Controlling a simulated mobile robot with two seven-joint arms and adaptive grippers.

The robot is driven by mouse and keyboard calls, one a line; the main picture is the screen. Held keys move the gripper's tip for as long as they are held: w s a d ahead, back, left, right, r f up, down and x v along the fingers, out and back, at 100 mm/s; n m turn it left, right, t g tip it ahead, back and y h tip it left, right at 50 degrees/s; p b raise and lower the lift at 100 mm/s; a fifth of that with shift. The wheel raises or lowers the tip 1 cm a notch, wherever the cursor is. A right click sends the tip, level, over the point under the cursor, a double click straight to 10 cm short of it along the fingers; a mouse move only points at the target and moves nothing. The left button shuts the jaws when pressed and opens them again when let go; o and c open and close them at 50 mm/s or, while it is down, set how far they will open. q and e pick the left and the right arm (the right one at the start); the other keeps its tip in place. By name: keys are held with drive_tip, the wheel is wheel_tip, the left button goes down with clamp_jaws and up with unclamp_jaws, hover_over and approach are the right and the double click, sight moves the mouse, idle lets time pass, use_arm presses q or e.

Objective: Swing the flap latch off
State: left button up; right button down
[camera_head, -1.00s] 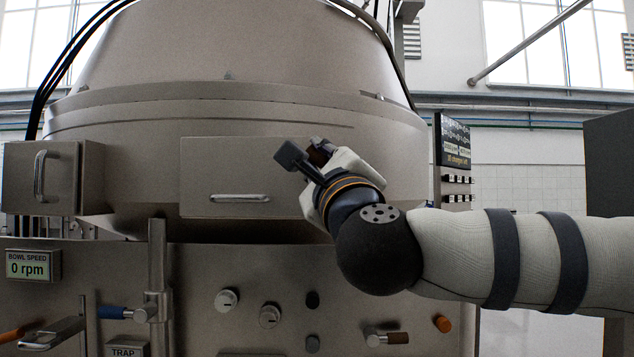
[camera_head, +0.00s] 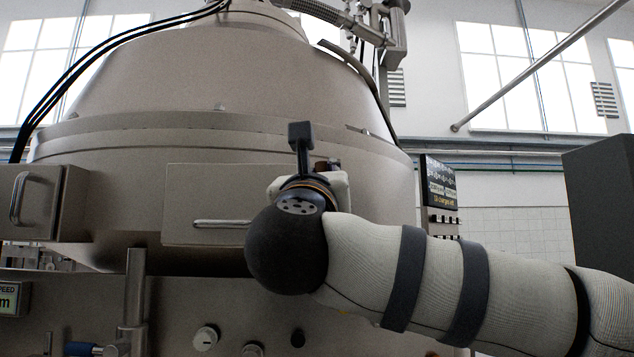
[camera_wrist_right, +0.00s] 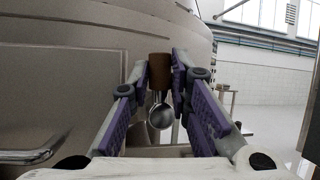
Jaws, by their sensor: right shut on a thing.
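The flap (camera_head: 205,185) is a flat steel panel on the front of the big machine, with a bar handle (camera_head: 222,223) near its lower edge. The flap latch has a brown grip and a round metal knob; it shows between my fingers in the right wrist view (camera_wrist_right: 159,72), and a bit of brown shows in the head view (camera_head: 326,164). My right gripper (camera_head: 318,180) is at the flap's right end, its fingers on either side of the brown grip (camera_wrist_right: 160,66) and shut on it. My wrist hides most of the latch in the head view. My left gripper is not in view.
A steel box with a handle (camera_head: 22,196) sticks out at the left. A vertical post (camera_head: 136,285) stands below the flap. Control knobs (camera_head: 206,338) are on the lower panel. A dark display (camera_head: 440,185) stands to the right; open room lies beyond it.

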drive_tip(key=shift+d+m+h, duration=0.1)
drive_tip(key=shift+m+h, duration=0.3)
drive_tip(key=shift+m, duration=0.3)
drive_tip(key=c, duration=1.5)
unclamp_jaws()
drive_tip(key=v, duration=1.2)
drive_tip(key=shift+s+r, duration=0.1)
drive_tip(key=shift+r, duration=0.05)
